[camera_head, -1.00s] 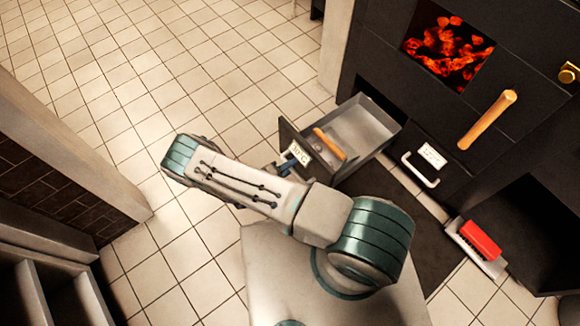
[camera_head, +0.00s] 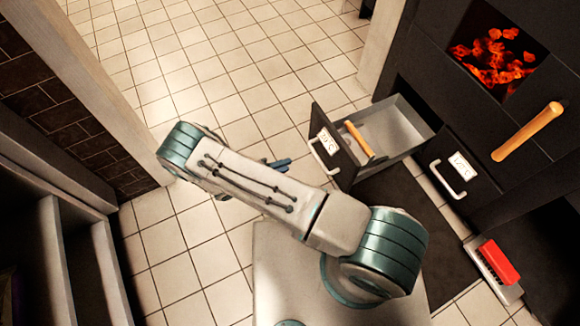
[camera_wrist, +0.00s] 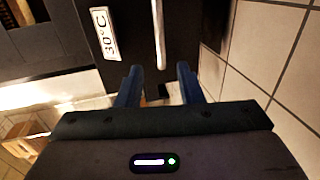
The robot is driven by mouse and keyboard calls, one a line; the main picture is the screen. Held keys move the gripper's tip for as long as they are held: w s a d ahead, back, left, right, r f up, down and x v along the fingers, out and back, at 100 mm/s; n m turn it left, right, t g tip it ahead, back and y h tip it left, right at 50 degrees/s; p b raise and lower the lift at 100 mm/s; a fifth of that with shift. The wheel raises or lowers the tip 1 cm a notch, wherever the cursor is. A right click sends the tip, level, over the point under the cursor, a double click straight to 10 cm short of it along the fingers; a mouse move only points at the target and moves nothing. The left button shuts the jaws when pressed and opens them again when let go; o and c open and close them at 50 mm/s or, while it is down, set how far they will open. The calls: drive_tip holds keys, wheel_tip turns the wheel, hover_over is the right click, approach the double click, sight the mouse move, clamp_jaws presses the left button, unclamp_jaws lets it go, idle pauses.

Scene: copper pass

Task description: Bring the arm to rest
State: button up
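My arm stretches across the head view, with my gripper (camera_head: 279,164) partly hidden behind it and only a blue fingertip showing. In the wrist view my gripper (camera_wrist: 158,78) is open, its two blue fingers apart with nothing between them. The pulled-out drawer (camera_head: 410,136) has a dark front, a white bar handle (camera_head: 324,157) and a label reading 30°C. The handle also shows in the wrist view (camera_wrist: 158,32), ahead of the fingertips and apart from them. The label (camera_wrist: 103,33) is left of it.
A wooden-handled item (camera_head: 358,138) lies in the drawer. A closed drawer with a white handle (camera_head: 447,178) is beside it, below glowing coals (camera_head: 495,62). A red brush-like block (camera_head: 499,262) is lower right. Shelving (camera_head: 60,250) stands at left; tiled floor (camera_head: 240,70) is clear beyond.

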drive_tip(key=shift+s+a, duration=0.1)
drive_tip(key=shift+a, duration=0.1)
idle(0.3)
drive_tip(key=w+d+r+m+g+y+p, duration=0.1)
drive_tip(key=d+r+m+g+y+p, duration=0.2)
drive_tip(key=r+p, duration=1.25)
drive_tip(key=d+r+m+g+y+p, duration=0.15)
drive_tip(key=d+r+g+y, duration=0.3)
drive_tip(key=r, duration=2.45)
drive_tip(key=s+d+r+t+y+p, duration=0.1)
drive_tip(key=s+r+p, duration=0.3)
drive_tip(key=r, duration=0.8)
drive_tip(key=s+d+r+t+y+p, duration=0.1)
drive_tip(key=s+d+r+y+p, duration=0.2)
drive_tip(key=r+p, duration=0.6)
drive_tip(key=s+d+r+t+y+p, duration=0.2)
drive_tip(key=s+d+r+p, duration=0.2)
drive_tip(key=r, duration=1.1)
drive_tip(key=shift+s+r+m+y+p, duration=0.15)
drive_tip(key=shift+s+m+y+p, duration=0.2)
drive_tip(key=shift+s+p, duration=0.85)
